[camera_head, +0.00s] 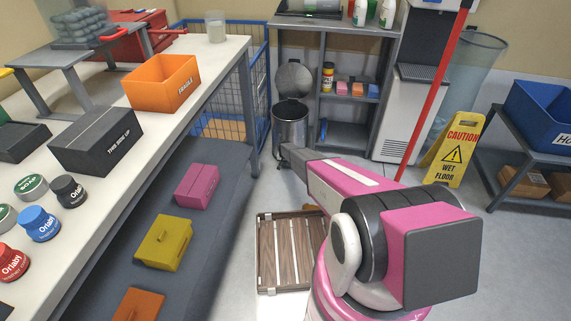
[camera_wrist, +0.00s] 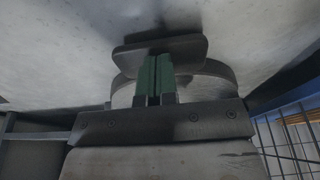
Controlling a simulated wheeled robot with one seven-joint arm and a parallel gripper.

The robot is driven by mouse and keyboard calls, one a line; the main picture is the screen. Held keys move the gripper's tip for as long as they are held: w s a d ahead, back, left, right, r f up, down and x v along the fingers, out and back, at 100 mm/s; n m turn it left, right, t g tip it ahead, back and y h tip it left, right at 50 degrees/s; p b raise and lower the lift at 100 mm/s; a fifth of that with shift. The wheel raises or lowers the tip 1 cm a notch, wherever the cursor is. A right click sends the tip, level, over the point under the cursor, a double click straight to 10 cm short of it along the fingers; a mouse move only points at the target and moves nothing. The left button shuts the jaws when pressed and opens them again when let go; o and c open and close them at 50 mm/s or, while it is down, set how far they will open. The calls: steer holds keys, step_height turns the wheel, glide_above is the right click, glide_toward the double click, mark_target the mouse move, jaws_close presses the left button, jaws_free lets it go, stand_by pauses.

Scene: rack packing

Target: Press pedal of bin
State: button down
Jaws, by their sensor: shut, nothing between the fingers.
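The bin (camera_head: 290,125) is a grey metal cylinder on the floor beyond the end of the long table. Its round lid (camera_head: 294,79) stands raised behind the dark open mouth. My arm reaches toward the bin's near side and covers its lower part, so the pedal is hidden in the head view. In the wrist view my gripper (camera_wrist: 156,70) shows two green fingers close together with nothing between them. The fingertips overlap a dark rounded plate (camera_wrist: 190,48), which looks like the pedal. Contact appears likely, but I cannot be certain. A curved rim (camera_wrist: 222,72) lies behind the fingers.
The long white table (camera_head: 205,60) and blue wire cage (camera_head: 262,55) stand left of the bin. A grey shelf (camera_head: 345,132) stands just right of it. A wooden pallet (camera_head: 283,285) lies nearer. A yellow wet-floor sign (camera_head: 452,150) stands right, with clear floor in front.

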steer(key=shift+f, duration=0.45)
steer(key=shift+s+a+r, duration=0.15)
steer(key=shift+s+r, duration=0.05)
steer(key=shift+s, duration=0.3)
steer(key=shift+s+a+r, duration=0.1)
steer(key=shift+s+r, duration=0.1)
steer(key=shift+s, duration=0.35)
steer(key=shift+s+a+r, duration=0.15)
steer(key=shift+s+r, duration=0.05)
steer(key=shift+s, duration=0.3)
steer(key=shift+w, duration=0.1)
steer(key=v, duration=1)
steer(key=shift+r, duration=0.45)
steer(key=s+d+r+n+g, duration=0.1)
steer(key=s+d+r, duration=0.2)
steer(key=s+r, duration=1)
steer(key=s+d+r+n+g, duration=0.1)
steer(key=s+d+r, duration=0.2)
steer(key=s+r, duration=1.1)
steer(key=s+d+r+n, duration=0.1)
steer(key=s+d+r, duration=0.2)
steer(key=s+r, duration=1.1)
steer(key=s, duration=0.6)
steer(key=shift+s+d+r+g+y, duration=0.15)
steer(key=shift+s+d+g+y, duration=0.05)
steer(key=shift+d+g+y, duration=0.2)
